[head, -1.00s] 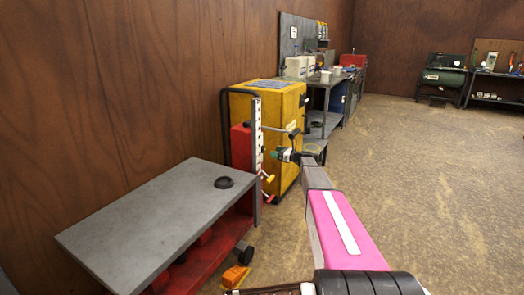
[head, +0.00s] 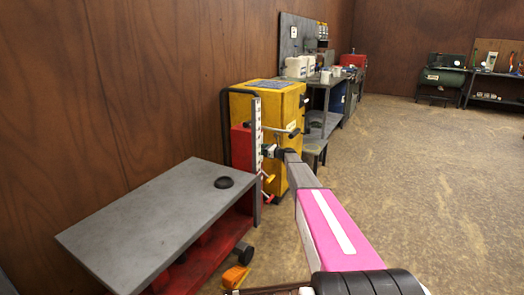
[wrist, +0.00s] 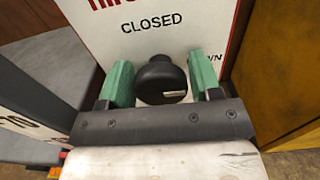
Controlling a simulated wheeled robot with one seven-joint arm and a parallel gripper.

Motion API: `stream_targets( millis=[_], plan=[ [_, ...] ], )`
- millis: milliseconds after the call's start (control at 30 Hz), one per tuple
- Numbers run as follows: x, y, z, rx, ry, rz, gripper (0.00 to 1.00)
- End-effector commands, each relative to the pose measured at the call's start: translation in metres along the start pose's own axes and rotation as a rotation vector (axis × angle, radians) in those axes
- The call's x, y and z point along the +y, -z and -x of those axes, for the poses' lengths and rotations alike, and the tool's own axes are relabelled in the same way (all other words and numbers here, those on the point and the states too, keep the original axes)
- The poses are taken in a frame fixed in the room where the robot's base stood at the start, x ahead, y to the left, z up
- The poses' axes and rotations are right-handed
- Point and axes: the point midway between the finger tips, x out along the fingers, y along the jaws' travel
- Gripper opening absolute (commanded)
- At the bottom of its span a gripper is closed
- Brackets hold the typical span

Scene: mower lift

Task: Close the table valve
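A black round knob (wrist: 161,80) with a pale mark on it stands out from a white panel (wrist: 200,28) lettered "CLOSED" in the wrist view. My gripper (wrist: 161,84) is open, with one green finger on each side of the knob. A gap shows between the knob and each finger, so they appear apart. In the head view my gripper (head: 267,151) is at the white marked post (head: 257,120) at the far end of the grey lift table (head: 130,225). The knob is hidden there behind my gripper.
A yellow cabinet (head: 288,105) stands just behind the post, with a lever (head: 294,133) above my gripper. Yellow and red handles (head: 268,178) hang below. A black disc (head: 223,182) lies on the table. An orange piece (head: 235,277) is on the floor. Floor on the right is clear.

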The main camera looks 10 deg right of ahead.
Motion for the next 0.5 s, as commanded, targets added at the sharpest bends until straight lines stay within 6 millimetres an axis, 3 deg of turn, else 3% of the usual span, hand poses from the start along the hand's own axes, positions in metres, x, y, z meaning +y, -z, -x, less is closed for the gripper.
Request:
stream_targets(
  millis=[33, 100, 500],
  plan=[
    [0.0, 0.0, 0.0001, 0.0, 0.0, 0.0, 0.41],
    [0.0001, 0.0001, 0.0001, 0.0, 0.0, 0.0, 0.27],
    [0.0005, 0.0002, 0.0002, 0.0, -0.001, 0.058, 0.27]
  ],
)
